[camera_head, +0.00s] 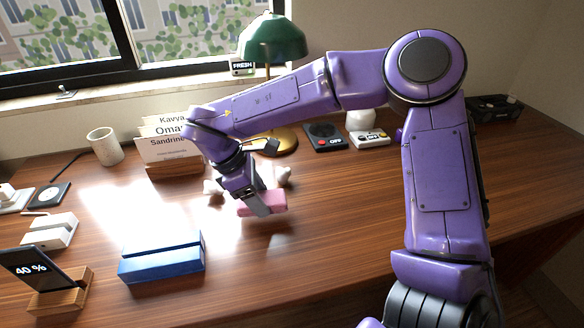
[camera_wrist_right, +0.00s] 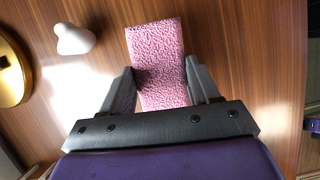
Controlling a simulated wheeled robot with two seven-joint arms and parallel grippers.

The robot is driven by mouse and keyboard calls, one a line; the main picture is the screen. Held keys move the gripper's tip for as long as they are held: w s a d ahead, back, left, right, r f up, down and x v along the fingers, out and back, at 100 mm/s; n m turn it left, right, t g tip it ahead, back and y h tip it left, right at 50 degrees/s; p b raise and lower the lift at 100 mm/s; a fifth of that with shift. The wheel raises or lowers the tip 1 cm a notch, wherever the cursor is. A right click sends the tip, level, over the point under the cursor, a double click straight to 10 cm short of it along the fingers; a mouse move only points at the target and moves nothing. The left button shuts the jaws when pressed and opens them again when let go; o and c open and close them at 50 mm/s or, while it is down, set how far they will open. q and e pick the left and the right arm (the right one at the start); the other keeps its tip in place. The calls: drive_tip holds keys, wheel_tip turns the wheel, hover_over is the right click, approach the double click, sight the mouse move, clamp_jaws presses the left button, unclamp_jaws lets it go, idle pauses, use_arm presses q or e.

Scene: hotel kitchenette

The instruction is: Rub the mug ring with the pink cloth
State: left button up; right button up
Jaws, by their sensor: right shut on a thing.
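The pink cloth (camera_head: 273,198) is a thick, textured pad in the jaws of my right gripper (camera_head: 262,207), left of the middle of the wooden desk (camera_head: 330,230). The right wrist view shows the cloth (camera_wrist_right: 157,50) between the two dark fingers of the right gripper (camera_wrist_right: 160,78), sticking out past their tips. The gripper points down; I cannot tell whether the cloth touches the desk. I cannot make out a mug ring; glare and the gripper cover part of the wood. My left gripper is not in view.
A blue block (camera_head: 160,258) lies front left, near a phone on a wooden stand (camera_head: 60,290). Card holder (camera_head: 170,150), beige cup (camera_head: 104,146) and green lamp (camera_head: 272,40) stand behind. A small white object (camera_wrist_right: 75,38) is close by. Desk right of the gripper is clear.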

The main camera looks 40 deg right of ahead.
drive_tip(key=shift+a+r, duration=0.1)
drive_tip(key=shift+r, duration=0.6)
drive_tip(key=shift+w+r+p, duration=0.1)
drive_tip(key=shift+r+p, duration=0.6)
drive_tip(key=shift+p, duration=0.05)
drive_tip(key=shift+r+p, duration=0.7)
drive_tip(key=shift+r, duration=0.6)
